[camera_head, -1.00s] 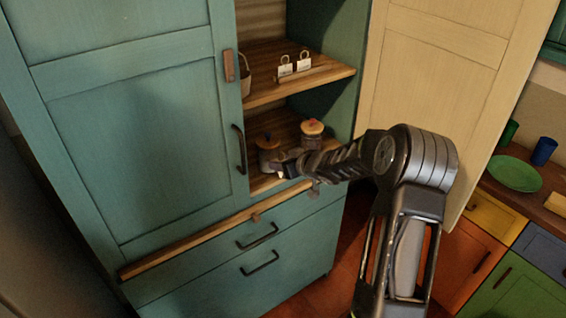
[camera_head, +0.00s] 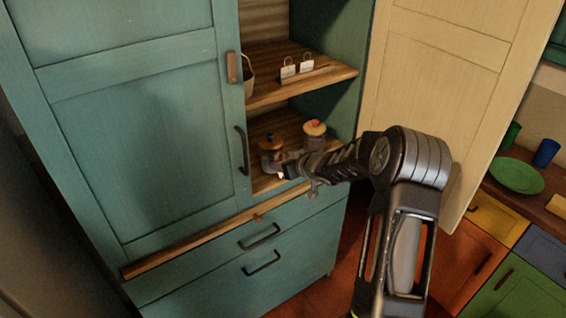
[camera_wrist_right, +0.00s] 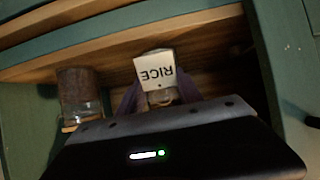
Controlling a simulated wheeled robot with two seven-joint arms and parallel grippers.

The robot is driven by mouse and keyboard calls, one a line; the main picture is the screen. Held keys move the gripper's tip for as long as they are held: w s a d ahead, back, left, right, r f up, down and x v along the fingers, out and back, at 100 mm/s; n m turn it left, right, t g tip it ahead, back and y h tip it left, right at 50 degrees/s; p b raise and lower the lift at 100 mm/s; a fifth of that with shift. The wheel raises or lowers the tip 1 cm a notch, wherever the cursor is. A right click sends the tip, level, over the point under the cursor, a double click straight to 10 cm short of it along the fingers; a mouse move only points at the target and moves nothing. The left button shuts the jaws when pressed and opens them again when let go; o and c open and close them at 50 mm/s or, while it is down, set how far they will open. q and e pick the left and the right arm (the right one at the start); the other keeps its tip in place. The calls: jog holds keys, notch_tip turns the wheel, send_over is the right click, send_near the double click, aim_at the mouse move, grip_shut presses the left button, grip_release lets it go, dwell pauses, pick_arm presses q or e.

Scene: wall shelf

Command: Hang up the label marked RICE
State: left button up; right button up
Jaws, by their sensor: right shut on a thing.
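The white label marked RICE (camera_wrist_right: 157,70) is between the fingers of my right gripper (camera_wrist_right: 157,98) in the right wrist view, its text upside down. My right gripper (camera_head: 283,171) is shut on it, low in front of the left jar (camera_head: 271,148) on the lower shelf. In the head view, the held label is too small to read. My left gripper is out of view.
Two white labels with loops (camera_head: 290,71) stand on the upper shelf (camera_head: 325,76), beside a basket (camera_head: 249,75). The teal door (camera_head: 140,130) borders the opening on the left. The cream door (camera_head: 435,90) stands open on the right.

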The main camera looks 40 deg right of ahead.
jog(key=shift+w+f, duration=0.2)
jog(key=shift+f, duration=0.05)
dwell(0.3)
dwell(0.4)
jog(key=o, duration=1.4)
jog(key=shift+c, duration=0.2)
jog(key=shift+s, duration=0.1)
jog(key=v, duration=0.7)
jog(key=shift+s+r, duration=0.2)
jog(key=shift+s, duration=0.05)
